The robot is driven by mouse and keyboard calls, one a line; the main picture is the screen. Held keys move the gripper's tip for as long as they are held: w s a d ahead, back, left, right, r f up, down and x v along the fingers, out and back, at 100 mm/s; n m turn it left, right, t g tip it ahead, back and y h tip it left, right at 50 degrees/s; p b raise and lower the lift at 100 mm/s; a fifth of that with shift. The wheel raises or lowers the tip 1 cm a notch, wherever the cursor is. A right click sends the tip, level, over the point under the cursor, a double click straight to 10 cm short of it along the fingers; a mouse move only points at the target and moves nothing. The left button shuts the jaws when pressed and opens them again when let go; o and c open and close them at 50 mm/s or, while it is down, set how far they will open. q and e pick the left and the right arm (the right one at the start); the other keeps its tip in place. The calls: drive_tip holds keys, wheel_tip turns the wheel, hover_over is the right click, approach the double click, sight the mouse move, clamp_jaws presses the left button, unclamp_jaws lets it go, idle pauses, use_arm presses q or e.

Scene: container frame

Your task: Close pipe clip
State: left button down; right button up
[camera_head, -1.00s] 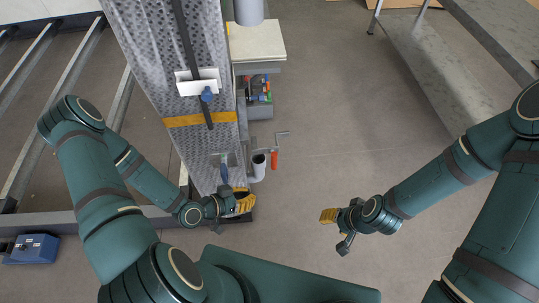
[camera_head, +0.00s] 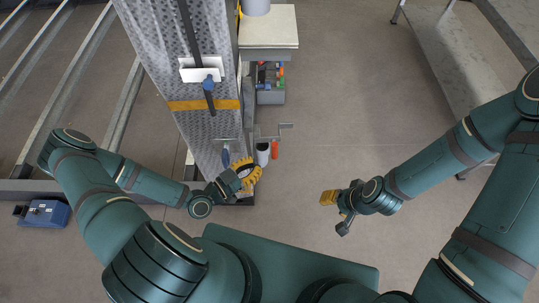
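The pipe clip appears to be the white bracket (camera_head: 201,75) with a blue handle (camera_head: 208,84) on the grey patterned panel. A black strip or pipe (camera_head: 190,30) runs along the panel through it. Whether the clip is open or shut is too small to tell. My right gripper (camera_head: 331,197) hangs over the clear floor to the right, away from the panel. The spread of either gripper's fingers is not clear.
A white-topped stand (camera_head: 268,25) and a grey bin (camera_head: 271,97) of small coloured parts stand right of the panel. A white cup (camera_head: 263,150) and a red-handled tool (camera_head: 275,149) are close beside my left gripper. Metal rails (camera_head: 65,85) lie left.

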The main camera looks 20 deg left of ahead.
sight(275, 153)
use_arm(q)
drive_tip(key=x, duration=0.6)
drive_tip(key=shift+w+d, duration=0.1)
drive_tip(key=shift+w, duration=0.05)
idle(0.3)
